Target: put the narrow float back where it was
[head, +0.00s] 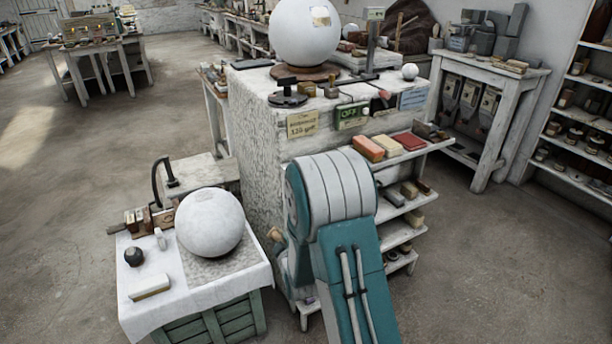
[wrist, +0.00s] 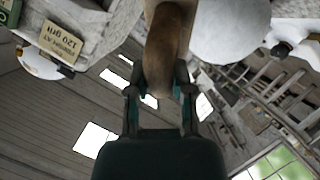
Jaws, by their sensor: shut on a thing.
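My gripper (wrist: 160,92) is shut on a brown wooden piece (wrist: 165,45) in the wrist view, with one finger on each side of it. I take this piece to be the narrow float, but its far end runs out of the top of the frame and its full shape is hidden. In the head view my teal and white arm hides the gripper. A small tan bit shows at the arm's left edge; I cannot tell whether it is the held piece. A white plaster sphere (head: 210,222) rests on the cloth-covered crate (head: 190,300) to the left of my arm.
A rough plaster block (head: 255,150) behind my arm carries a large sphere (head: 305,32) and tools. A wooden rack (head: 145,220), dark ball (head: 134,257) and pale block (head: 150,287) stand on the crate. Side shelves hold an orange block (head: 368,148). Floor at left is clear.

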